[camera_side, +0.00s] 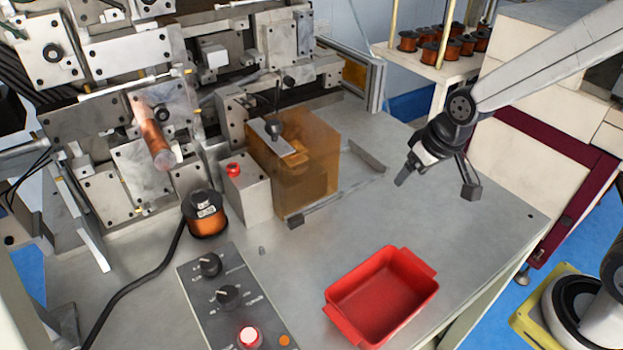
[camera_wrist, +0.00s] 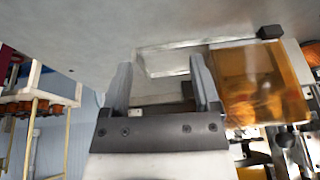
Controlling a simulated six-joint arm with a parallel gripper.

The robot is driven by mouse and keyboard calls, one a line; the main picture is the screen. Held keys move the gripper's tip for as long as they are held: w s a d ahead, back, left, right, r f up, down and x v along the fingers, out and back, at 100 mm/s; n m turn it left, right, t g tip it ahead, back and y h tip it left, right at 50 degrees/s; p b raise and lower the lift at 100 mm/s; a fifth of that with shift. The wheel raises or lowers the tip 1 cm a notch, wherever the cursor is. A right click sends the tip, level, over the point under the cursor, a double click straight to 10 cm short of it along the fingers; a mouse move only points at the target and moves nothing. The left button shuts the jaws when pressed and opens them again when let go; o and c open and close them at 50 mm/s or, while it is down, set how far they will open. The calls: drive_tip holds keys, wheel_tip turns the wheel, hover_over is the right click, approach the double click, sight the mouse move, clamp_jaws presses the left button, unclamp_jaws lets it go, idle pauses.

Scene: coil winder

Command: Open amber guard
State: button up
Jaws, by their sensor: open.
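The amber guard (camera_side: 312,165) is a see-through amber box at the front of the winder, over a metal part that shows dimly through it. A low metal rail (camera_side: 362,178) runs along its front and extends to the right past it. My gripper (camera_side: 437,186) is open and empty, above the table to the right of the guard, apart from it. In the wrist view, the guard (camera_wrist: 262,85) shows to the right of my open fingers (camera_wrist: 162,72), and the rail lies beyond the fingertips. I cannot see a handle clearly.
A red tray (camera_side: 385,300) stands on the front of the table. A control panel (camera_side: 235,305) with knobs, a copper coil (camera_side: 206,215) and a box with a red button (camera_side: 248,190) stand left of the guard.

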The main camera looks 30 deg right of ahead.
sight(276, 122)
drive_tip(key=w+a+r+m, duration=0.1)
drive_tip(key=w+a+r, duration=0.2)
drive_tip(key=w+r, duration=0.1)
drive_tip(key=w+a+r+y, duration=0.1)
drive_tip(key=w+a+r, duration=0.3)
drive_tip(key=w, duration=0.1)
drive_tip(key=w+a+r+m+y, duration=0.1)
drive_tip(key=w+a+r, duration=0.2)
drive_tip(key=w+a, duration=0.1)
drive_tip(key=shift+w+r+m, duration=0.3)
drive_tip(key=shift+r, duration=0.1)
drive_tip(key=a+r+m+g, duration=0.2)
drive_tip(key=a+r, duration=0.3)
drive_tip(key=a, duration=0.1)
drive_tip(key=shift+w+a+m+g+y, duration=0.2)
drive_tip(key=shift+w+m+g+y, duration=0.1)
drive_tip(key=shift+w+y, duration=0.1)
drive_tip(key=shift+x, duration=3.85)
clamp_jaws()
